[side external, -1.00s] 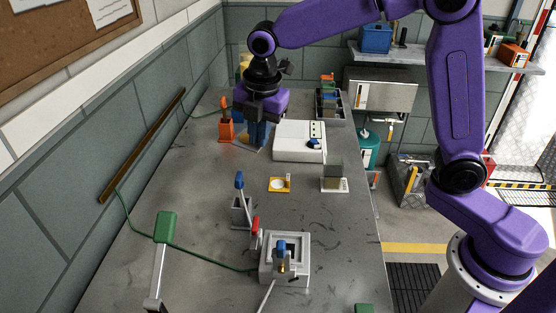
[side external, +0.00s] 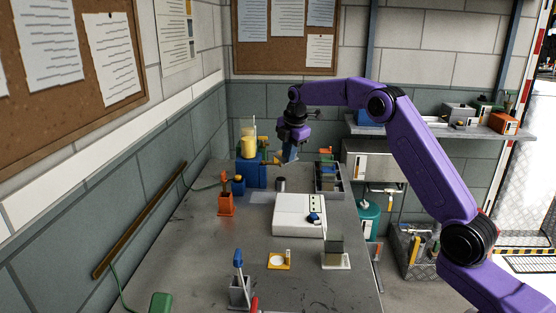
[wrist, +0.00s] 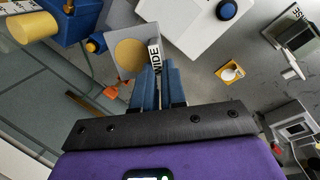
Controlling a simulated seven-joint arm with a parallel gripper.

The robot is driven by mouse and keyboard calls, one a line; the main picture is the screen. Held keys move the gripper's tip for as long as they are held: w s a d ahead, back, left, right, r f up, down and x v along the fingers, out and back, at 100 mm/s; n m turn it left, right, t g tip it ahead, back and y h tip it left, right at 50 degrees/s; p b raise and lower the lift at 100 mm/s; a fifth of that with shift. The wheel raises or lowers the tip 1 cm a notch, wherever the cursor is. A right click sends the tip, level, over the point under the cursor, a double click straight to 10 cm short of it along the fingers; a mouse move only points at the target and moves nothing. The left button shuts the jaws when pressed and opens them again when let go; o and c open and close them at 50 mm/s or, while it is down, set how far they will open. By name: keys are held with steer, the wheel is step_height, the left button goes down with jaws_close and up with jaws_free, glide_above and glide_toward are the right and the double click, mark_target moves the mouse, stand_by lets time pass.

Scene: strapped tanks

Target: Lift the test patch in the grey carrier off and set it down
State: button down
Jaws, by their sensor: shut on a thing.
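My gripper (side external: 290,155) is raised above the far part of the bench, with its blue fingers pointing down. In the wrist view its fingers (wrist: 160,85) are closed on the edge of a flat grey carrier (wrist: 117,22). The carrier holds a round yellow test patch (wrist: 130,52) and has a white label reading WIDE (wrist: 155,57). The carrier is tilted in the wrist view and looks clear of the bench. In the side view it is too small to make out clearly at the fingers.
A white box with a blue knob (side external: 299,215) stands below and nearer the camera. An orange stand (side external: 226,203), a blue block with a yellow cylinder (side external: 249,172), a dark cylinder (side external: 280,184) and a grey tray (side external: 329,180) are around it. A yellow ring plate (side external: 279,261) lies nearer.

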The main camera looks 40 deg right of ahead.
steer(key=d, duration=0.3)
steer(key=shift+w+d+f, duration=0.1)
steer(key=shift+w, duration=0.25)
steer(key=shift+t, duration=0.3)
steer(key=shift+a+f, duration=0.15)
steer(key=shift+f, duration=4.25)
steer(key=shift+a+f, duration=0.1)
steer(key=shift+f, duration=4.3)
steer(key=c, duration=1.1)
jaws_free()
steer(key=v, duration=1.7)
steer(key=shift+a+r, duration=0.2)
